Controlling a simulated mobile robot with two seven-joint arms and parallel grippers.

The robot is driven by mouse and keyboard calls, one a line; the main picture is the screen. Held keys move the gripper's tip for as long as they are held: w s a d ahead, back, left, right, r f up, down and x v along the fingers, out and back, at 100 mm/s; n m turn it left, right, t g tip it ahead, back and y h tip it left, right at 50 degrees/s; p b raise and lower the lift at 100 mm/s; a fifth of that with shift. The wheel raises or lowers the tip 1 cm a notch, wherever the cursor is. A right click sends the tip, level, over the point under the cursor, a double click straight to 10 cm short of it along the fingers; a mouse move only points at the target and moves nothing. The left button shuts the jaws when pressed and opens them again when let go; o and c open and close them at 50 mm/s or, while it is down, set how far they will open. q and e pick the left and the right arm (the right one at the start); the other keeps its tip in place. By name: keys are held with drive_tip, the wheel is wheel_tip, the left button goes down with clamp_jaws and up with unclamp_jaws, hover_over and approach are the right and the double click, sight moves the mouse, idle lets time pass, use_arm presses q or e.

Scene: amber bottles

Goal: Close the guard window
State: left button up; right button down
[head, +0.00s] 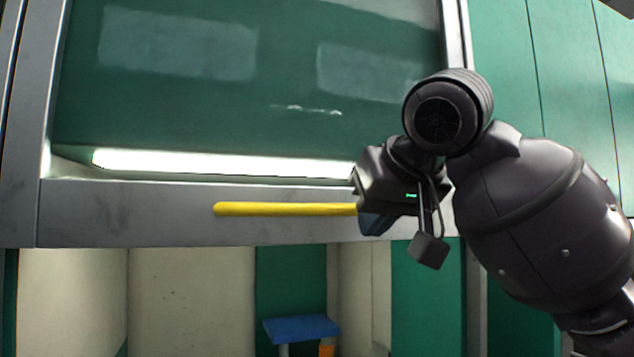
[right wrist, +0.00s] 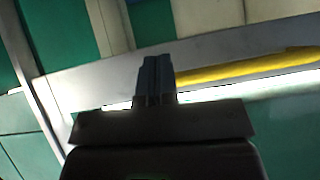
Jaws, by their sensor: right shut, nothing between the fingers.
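The guard window (head: 250,110) is a large dark green, reflective pane in a grey metal frame in the head view. A yellow bar handle (head: 285,209) runs across its grey lower rail (head: 120,215); the handle also shows in the right wrist view (right wrist: 245,68). My right gripper (head: 372,226) is in front of the rail at the handle's right end, which it hides. In the right wrist view its bluish fingers (right wrist: 155,78) are shut together with nothing between them, beside the handle's end. I cannot tell whether they touch the handle or rail. My left gripper is out of view.
A bright white strip (head: 225,164) runs just above the rail. Green wall panels (head: 560,80) stand on the right. Below the rail is an open space with a small blue-topped stool or stand (head: 300,328) and pale panels (head: 180,300).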

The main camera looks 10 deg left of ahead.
drive_tip(key=s+a+r, duration=0.4)
drive_tip(key=s+r, duration=0.6)
drive_tip(key=r, duration=0.4)
drive_tip(key=p, duration=0.2)
approach(300, 185)
wheel_tip(300, 185, down, 2)
drive_tip(key=s+a, duration=0.2)
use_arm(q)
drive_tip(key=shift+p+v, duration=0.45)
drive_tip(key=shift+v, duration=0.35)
use_arm(e)
drive_tip(key=shift+n+t, duration=0.3)
drive_tip(key=shift+t, duration=0.1)
drive_tip(key=f, duration=0.2)
drive_tip(key=w+f, duration=0.1)
drive_tip(key=f, duration=0.1)
drive_tip(key=shift+w+a+f, duration=0.15)
drive_tip(key=shift+a+f, duration=0.1)
drive_tip(key=shift+f, duration=0.15)
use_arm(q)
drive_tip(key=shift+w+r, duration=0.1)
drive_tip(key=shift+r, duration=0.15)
